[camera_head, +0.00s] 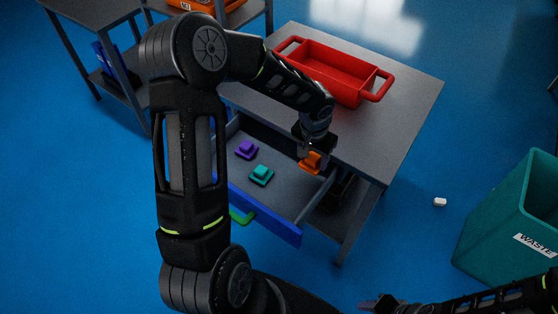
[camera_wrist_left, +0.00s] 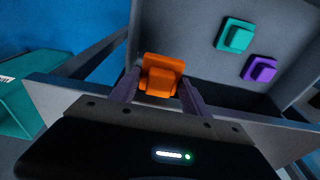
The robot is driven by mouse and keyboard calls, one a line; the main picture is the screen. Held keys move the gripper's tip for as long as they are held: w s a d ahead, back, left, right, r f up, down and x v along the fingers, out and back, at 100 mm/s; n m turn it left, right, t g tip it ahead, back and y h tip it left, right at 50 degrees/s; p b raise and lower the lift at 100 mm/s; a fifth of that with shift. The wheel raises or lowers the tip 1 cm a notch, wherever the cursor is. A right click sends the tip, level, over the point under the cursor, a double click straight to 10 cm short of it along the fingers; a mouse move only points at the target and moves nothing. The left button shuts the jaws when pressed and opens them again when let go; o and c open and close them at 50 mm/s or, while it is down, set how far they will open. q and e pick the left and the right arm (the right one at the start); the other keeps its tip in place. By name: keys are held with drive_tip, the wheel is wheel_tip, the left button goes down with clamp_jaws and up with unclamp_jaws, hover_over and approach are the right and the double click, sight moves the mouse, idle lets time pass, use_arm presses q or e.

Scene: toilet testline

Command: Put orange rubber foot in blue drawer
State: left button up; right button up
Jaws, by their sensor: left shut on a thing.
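The orange rubber foot (camera_head: 311,162) is held in my left gripper (camera_head: 313,155), over the right part of the open blue drawer (camera_head: 270,217). In the left wrist view the orange foot (camera_wrist_left: 161,75) sits between the two purple-grey fingers of the left gripper (camera_wrist_left: 158,88), with the drawer floor beyond it. I cannot tell whether it touches the drawer floor. A teal foot (camera_head: 261,175) and a purple foot (camera_head: 246,149) lie in the drawer. My right gripper (camera_head: 375,303) is at the bottom edge, away from the drawer; its finger state is unclear.
A red tray (camera_head: 325,69) with handles stands on the grey table (camera_head: 405,110) above the drawer. A teal waste bin (camera_head: 515,225) stands at the right. A small white object (camera_head: 440,202) lies on the blue floor. The drawer's side walls rise around the held foot.

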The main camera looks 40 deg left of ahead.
use_arm(q)
drive_tip(key=r+b, duration=0.1)
drive_tip(key=b, duration=0.2)
hover_over(282, 166)
drive_tip(key=shift+s+d+r+p, duration=0.1)
drive_tip(key=shift+s+r+p, duration=0.05)
drive_tip(key=shift+s+p, duration=0.2)
wheel_tip(282, 166, down, 6)
drive_tip(key=shift+f, duration=0.2)
wheel_tip(282, 166, down, 3)
drive_tip(key=shift+f, duration=0.4)
